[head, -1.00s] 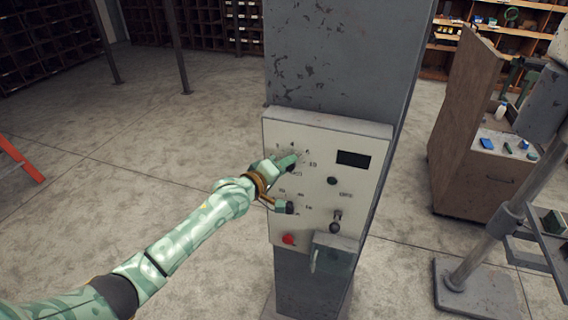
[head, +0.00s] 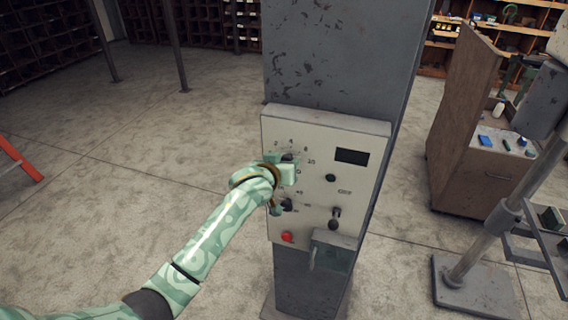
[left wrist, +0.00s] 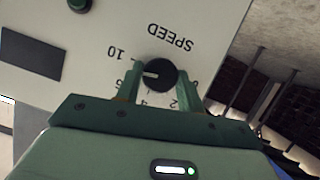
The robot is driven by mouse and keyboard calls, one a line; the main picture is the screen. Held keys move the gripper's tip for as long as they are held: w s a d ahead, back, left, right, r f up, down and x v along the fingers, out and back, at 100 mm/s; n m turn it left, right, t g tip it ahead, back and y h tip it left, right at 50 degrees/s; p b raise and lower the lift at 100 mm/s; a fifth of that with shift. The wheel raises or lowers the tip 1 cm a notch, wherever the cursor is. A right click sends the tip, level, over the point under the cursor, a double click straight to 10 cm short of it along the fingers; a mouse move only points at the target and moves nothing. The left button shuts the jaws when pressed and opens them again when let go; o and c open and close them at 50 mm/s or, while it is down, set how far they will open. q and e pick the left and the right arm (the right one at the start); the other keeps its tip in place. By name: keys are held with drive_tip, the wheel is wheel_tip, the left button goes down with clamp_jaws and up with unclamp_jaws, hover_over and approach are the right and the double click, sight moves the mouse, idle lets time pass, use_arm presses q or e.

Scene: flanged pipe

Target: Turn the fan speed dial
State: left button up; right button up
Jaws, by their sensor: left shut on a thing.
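The fan speed dial (left wrist: 158,74) is a round black knob with a white pointer line, beneath the upside-down word SPEED in the left wrist view. Its pointer faces left, a little below the 10 mark. My left gripper (left wrist: 159,80) is shut on the dial, with a green finger on each side. In the head view the dial (head: 288,157) shows as a small dark piece, partly hidden by my left gripper (head: 284,168). Some scale numbers are hidden behind the fingers. My right gripper is not in view.
The pale control panel (head: 350,210) sits on a grey column. It carries a second black dial (head: 287,204), a dark display (head: 352,157), a green button (head: 330,178), a black-knobbed lever (head: 335,218) and a red button (head: 287,237). A wooden cabinet (head: 480,178) stands to the right.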

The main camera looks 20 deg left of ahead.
use_arm(q)
drive_tip(key=shift+s+d+f+m+y, duration=0.1)
drive_tip(key=shift+f+m+y, duration=0.15)
drive_tip(key=shift+m+y, duration=0.35)
idle(0.3)
drive_tip(key=o, duration=0.9)
drive_tip(key=shift+o, duration=0.4)
drive_tip(key=shift+r, duration=0.1)
drive_tip(key=b+v, duration=0.1)
drive_tip(key=v, duration=1.5)
drive_tip(key=shift+r, duration=0.15)
